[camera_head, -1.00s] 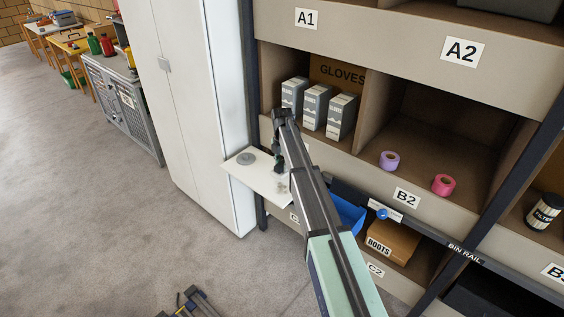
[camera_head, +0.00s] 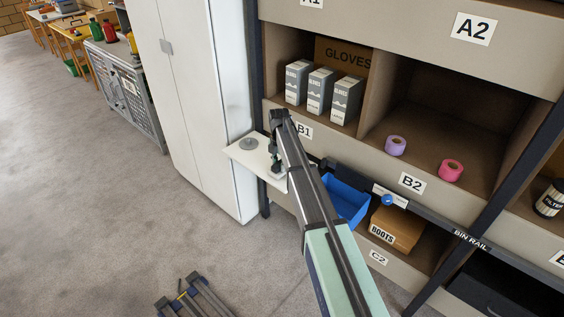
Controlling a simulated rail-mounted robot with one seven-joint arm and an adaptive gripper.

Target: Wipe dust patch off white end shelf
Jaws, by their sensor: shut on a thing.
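The white end shelf (camera_head: 262,165) juts out beside the tall white cabinet, at the left end of the rack. A round grey disc (camera_head: 248,143) lies near its back left corner. My gripper (camera_head: 275,168) points down over the right part of the shelf, close to its surface. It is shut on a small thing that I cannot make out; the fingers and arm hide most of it. A pale grey smudge shows at the fingertips, and I cannot tell whether it is dust or the held thing. The arm covers the shelf's right edge.
The white cabinet (camera_head: 195,100) stands close on the left. The rack holds glove boxes (camera_head: 319,90), a purple roll (camera_head: 396,146) and a pink roll (camera_head: 451,170). A blue bin (camera_head: 347,199) and a boots box (camera_head: 396,229) sit right of my arm. The floor on the left is open.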

